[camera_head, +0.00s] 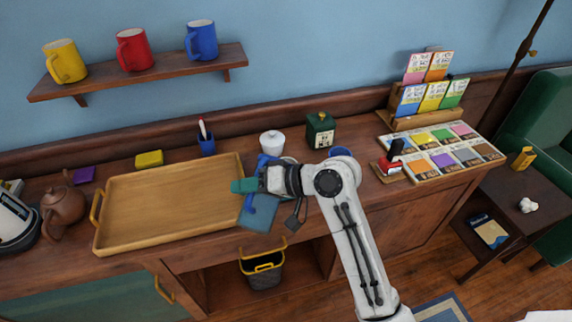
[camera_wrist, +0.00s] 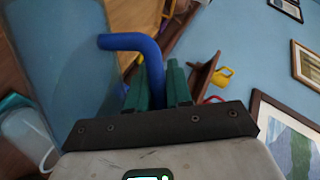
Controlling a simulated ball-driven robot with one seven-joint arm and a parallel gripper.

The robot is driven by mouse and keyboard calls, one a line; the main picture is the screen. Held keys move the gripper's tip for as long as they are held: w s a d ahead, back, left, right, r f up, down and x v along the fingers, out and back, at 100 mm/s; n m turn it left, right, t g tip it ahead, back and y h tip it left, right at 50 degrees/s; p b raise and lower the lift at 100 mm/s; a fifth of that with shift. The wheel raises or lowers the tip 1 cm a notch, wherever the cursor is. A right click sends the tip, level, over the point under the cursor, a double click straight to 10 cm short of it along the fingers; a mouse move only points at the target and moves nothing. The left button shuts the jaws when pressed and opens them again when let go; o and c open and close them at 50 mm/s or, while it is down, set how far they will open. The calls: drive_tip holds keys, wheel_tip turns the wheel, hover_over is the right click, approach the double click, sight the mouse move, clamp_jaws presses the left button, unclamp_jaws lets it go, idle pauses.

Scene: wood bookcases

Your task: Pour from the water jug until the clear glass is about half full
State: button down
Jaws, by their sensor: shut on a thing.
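My gripper (camera_head: 244,186) has green fingers and reaches left over the counter, just past the tray's right end. In the wrist view the fingers (camera_wrist: 158,88) are shut on a bent blue handle (camera_wrist: 130,42). A broad blue surface (camera_wrist: 65,60) beside the handle looks like the body of the water jug. In the head view blue parts (camera_head: 263,204) show around the gripper, with a flat blue shape (camera_head: 258,219) below; the wrist hides much of it. I cannot tell the jug's tilt or water level.
A wooden tray (camera_head: 170,246) with yellow handles lies left of my gripper. A teapot (camera_head: 63,206) stands far left. A mug shelf (camera_head: 150,74) hangs above.

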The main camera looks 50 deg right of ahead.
drive_tip(key=shift+w+d+r+m+y+p, duration=0.1)
drive_tip(key=shift+d+r+m+y+p, duration=0.2)
drive_tip(key=shift+r, duration=0.35)
idle(2.0)
